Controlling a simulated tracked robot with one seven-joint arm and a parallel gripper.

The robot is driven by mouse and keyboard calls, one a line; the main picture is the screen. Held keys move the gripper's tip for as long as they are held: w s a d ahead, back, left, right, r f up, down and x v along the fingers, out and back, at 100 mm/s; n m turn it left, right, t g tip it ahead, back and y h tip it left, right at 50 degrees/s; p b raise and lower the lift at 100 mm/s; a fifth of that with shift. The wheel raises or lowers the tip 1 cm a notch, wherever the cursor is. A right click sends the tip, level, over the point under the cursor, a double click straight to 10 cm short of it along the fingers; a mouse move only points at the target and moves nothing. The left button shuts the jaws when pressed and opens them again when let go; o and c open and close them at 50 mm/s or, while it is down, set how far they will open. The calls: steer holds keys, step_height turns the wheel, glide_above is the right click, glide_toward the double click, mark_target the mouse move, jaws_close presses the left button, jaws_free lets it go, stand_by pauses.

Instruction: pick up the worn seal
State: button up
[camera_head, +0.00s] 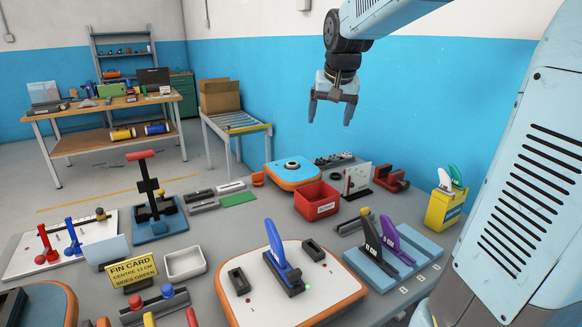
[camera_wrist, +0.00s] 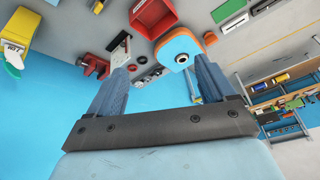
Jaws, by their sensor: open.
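A dark ring, likely the worn seal (camera_head: 292,166), sits around a pale centre on a blue-topped board with an orange edge (camera_head: 275,180), towards the back of the table. In the wrist view the ring (camera_wrist: 182,58) shows near the right finger, on the same board (camera_wrist: 170,45). My gripper (camera_head: 330,118) is open and empty, pointing down in the air, apart from the board. Its two fingers also show in the wrist view (camera_wrist: 160,68). Whether the ring is worn is too small to tell.
A red bin (camera_head: 318,211) stands in front of the board. Several small dark round parts (camera_head: 335,158) lie behind it on the right. A white upright panel (camera_head: 358,180) and red clamp (camera_head: 391,180) stand further right. A finned white board (camera_head: 255,290) fills the front middle.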

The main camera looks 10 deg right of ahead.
steer(key=w+a+f+m, duration=0.1)
steer(key=w+f, duration=0.2)
steer(key=w, duration=0.6)
steer(key=w+f+m, duration=0.1)
steer(key=w+f, duration=0.2)
steer(key=w, duration=0.7)
steer(key=shift+m+g+h, duration=0.4)
steer(key=shift+h, duration=0.5)
steer(key=w+f, duration=0.5)
steer(key=f, duration=0.1)
steer(key=w+a+f, duration=0.1)
steer(key=w+f, duration=1.1)
steer(key=shift+w+a+f, duration=0.1)
steer(key=shift+a+f, duration=0.1)
steer(key=shift+a, duration=0.05)
steer(key=shift+x, duration=2.7)
steer(key=shift+f, duration=0.1)
steer(key=c, duration=1.1)
